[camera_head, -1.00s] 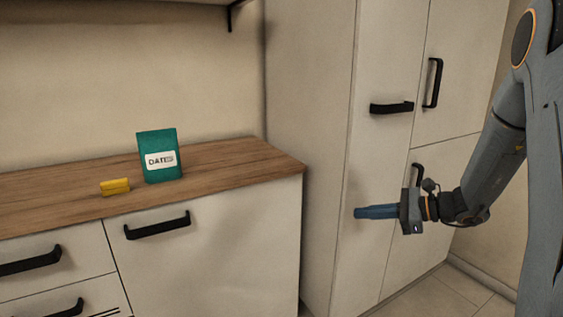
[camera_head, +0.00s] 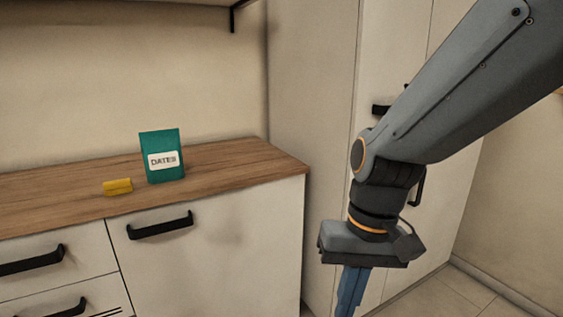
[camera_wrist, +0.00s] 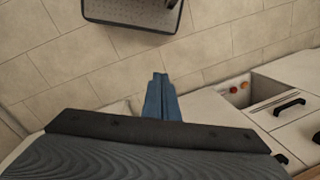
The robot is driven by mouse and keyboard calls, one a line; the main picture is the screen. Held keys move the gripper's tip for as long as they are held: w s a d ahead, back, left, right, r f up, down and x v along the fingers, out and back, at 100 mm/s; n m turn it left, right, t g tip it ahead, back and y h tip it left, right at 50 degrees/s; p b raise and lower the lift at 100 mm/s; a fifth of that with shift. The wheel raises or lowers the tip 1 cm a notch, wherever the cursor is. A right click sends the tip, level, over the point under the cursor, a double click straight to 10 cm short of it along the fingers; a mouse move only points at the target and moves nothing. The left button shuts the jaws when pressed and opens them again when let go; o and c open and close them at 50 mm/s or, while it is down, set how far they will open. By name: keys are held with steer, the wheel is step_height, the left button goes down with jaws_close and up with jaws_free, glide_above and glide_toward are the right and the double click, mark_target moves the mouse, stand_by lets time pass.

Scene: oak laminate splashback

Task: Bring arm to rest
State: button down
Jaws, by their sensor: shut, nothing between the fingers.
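My gripper (camera_head: 350,296) points down in the head view, in front of the tall cabinet and to the right of the counter. Its blue fingers are together with nothing between them, and their lower ends reach the bottom of the picture. In the wrist view the shut fingers (camera_wrist: 160,82) stick out over the tiled floor and touch nothing that I can see. My arm comes in from the upper right and hides part of the tall cabinet.
A green DATES packet (camera_head: 166,172) stands on the wooden counter (camera_head: 235,162), beside a yellow item (camera_head: 118,187). Black handles (camera_head: 160,226) stick out from the drawers. The tall cabinet (camera_head: 311,120) is behind my arm. In the wrist view an open drawer (camera_wrist: 262,88) holds small round items.

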steer(key=s+d+r+h+p, duration=0.1)
steer(key=d+r+p, duration=0.6)
steer(key=p, duration=0.7)
steer(key=shift+s+d+r+t+h, duration=0.15)
steer(key=shift+d+r+t+h, duration=0.2)
steer(key=shift+d, duration=0.5)
steer(key=shift+f, duration=0.1)
